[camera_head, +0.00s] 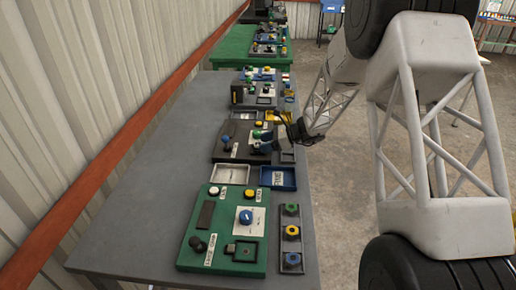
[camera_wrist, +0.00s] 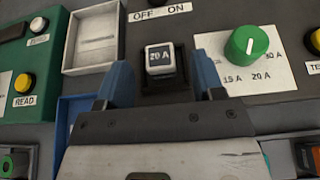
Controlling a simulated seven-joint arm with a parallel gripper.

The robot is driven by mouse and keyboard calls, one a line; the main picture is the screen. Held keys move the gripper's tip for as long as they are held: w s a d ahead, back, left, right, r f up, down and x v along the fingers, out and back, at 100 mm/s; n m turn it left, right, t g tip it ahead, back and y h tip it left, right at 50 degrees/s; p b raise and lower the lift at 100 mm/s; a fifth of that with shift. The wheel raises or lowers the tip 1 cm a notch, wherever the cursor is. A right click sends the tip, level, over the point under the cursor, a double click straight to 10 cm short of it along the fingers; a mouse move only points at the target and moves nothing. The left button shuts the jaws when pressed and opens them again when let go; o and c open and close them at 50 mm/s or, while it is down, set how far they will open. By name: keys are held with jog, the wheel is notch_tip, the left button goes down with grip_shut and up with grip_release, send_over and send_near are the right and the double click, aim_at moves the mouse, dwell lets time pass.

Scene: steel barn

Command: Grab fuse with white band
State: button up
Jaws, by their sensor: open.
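A fuse (camera_wrist: 160,60) with a dark top marked 20 A and a white band around it stands upright in a black socket (camera_wrist: 178,88) in the wrist view. My gripper (camera_wrist: 163,72) is open. Its two blue fingers are on either side of the fuse, with visible gaps, the left gap wider at the tip. In the head view my gripper (camera_head: 264,143) is low over the dark middle panel (camera_head: 228,142); the fuse cannot be made out there.
A green knob (camera_wrist: 246,43) on a white plate is close right of the socket. A white tray (camera_wrist: 93,38) and a blue tray (camera_head: 277,178) are beside the panel. A green panel (camera_head: 207,253) with buttons is at the near end of the grey bench (camera_head: 125,220). The bench's left side is clear.

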jog(key=shift+a+f, duration=0.25)
jog(key=shift+a, duration=0.45)
jog(key=shift+c, duration=0.2)
jog(key=c, duration=1)
